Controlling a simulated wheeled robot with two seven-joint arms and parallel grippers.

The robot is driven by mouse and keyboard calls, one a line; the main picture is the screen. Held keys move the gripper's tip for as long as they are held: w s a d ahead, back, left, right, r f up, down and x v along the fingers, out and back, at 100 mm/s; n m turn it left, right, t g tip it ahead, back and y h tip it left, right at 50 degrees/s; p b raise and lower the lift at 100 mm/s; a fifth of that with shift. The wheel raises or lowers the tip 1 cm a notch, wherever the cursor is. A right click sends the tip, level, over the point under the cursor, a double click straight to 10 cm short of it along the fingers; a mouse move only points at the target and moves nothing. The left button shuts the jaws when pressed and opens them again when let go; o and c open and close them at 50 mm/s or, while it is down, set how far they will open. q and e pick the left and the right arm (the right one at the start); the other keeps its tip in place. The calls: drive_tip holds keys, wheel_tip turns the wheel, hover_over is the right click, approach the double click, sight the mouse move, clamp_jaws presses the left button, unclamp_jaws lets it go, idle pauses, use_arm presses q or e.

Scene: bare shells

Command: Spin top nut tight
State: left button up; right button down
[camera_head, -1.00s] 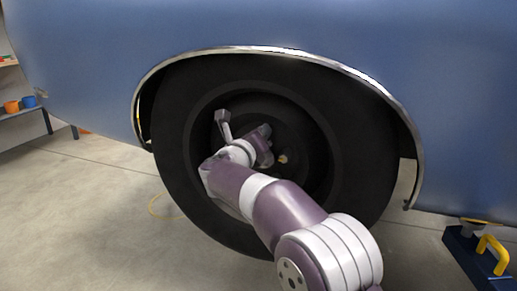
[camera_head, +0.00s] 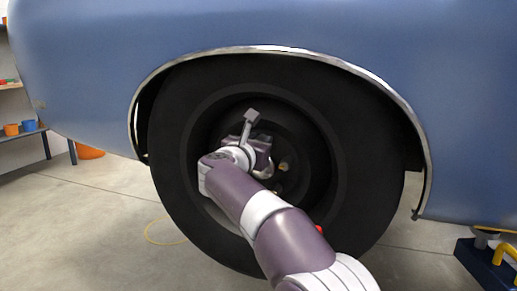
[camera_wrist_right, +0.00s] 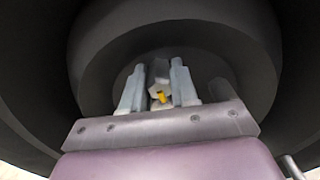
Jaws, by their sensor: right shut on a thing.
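The black wheel (camera_head: 172,165) sits in the arch of the blue car. My right arm reaches into its recessed middle. My right gripper (camera_head: 262,148) is at the upper part of the hub, its fingertips mostly hidden by the wrist. In the right wrist view, the two grey fingers (camera_wrist_right: 158,92) stand on either side of a pale nut (camera_wrist_right: 159,101) with a yellow stud end, and are shut on it. This looks like the top nut. Brass-coloured nuts or studs (camera_head: 283,166) show lower right of the gripper. My left gripper is out of view.
The chrome arch trim (camera_head: 275,49) curves above the tire. A dark blue object with a yellow handle (camera_head: 505,252) stands on the floor at right. A yellow hose (camera_head: 152,238) lies at lower left. A shelf with cups (camera_head: 22,130) is at far left.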

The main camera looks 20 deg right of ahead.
drive_tip(key=shift+m, duration=0.3)
drive_tip(key=c, duration=0.9)
unclamp_jaws()
drive_tip(key=shift+o, duration=0.2)
drive_tip(key=p+v, duration=0.2)
drive_tip(key=v, duration=1)
drive_tip(key=shift+s+a, duration=0.2)
drive_tip(key=shift+s, duration=0.05)
